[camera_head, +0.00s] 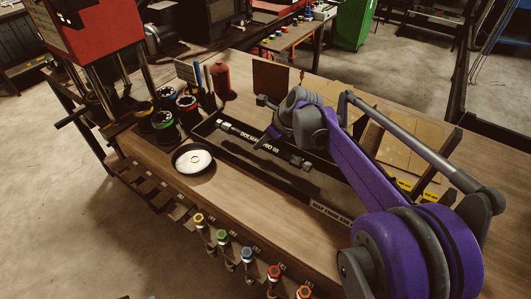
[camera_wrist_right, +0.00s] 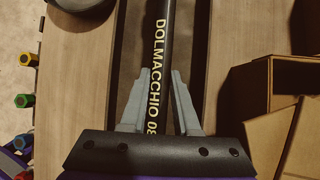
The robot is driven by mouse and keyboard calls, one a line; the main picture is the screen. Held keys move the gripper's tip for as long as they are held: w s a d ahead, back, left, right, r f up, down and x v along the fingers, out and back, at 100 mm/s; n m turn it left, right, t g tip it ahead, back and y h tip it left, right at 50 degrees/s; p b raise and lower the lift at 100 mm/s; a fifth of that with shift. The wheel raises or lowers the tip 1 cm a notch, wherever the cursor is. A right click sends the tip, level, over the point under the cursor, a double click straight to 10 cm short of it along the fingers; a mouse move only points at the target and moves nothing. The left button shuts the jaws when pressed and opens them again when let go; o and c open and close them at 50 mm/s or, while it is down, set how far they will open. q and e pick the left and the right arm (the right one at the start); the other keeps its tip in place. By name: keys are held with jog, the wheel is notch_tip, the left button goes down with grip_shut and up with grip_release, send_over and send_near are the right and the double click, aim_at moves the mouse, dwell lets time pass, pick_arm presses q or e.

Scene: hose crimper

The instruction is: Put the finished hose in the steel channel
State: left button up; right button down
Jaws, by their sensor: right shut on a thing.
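The finished hose (camera_head: 250,136) is black with pale lettering and metal end fittings, seen in the head view. My right gripper (camera_head: 266,142) is shut on it near its middle. In the right wrist view the fingers (camera_wrist_right: 161,78) lie on both sides of the hose (camera_wrist_right: 163,40). The long dark steel channel (camera_head: 290,183) is on the bench under the hose. In the right wrist view the hose runs lengthwise between the channel's walls (camera_wrist_right: 200,60). I cannot tell whether it touches the channel floor. My left gripper is not in view.
A round dish with a pale inside (camera_head: 193,160) sits just left of the channel. Several reels (camera_head: 163,120) and a red bottle (camera_head: 221,82) stand behind it. Open cardboard boxes (camera_head: 400,140) stand right of the channel. Colour-capped tools (camera_head: 222,237) line the front edge.

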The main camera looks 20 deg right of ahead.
aim_at(262, 158)
jog(key=shift+f, duration=2.05)
jog(key=shift+f, duration=0.2)
jog(key=c, duration=0.6)
grip_release()
jog(key=shift+c, duration=0.2)
jog(key=v, duration=1.2)
jog(key=shift+a+r, duration=0.1)
jog(key=shift+r, duration=0.1)
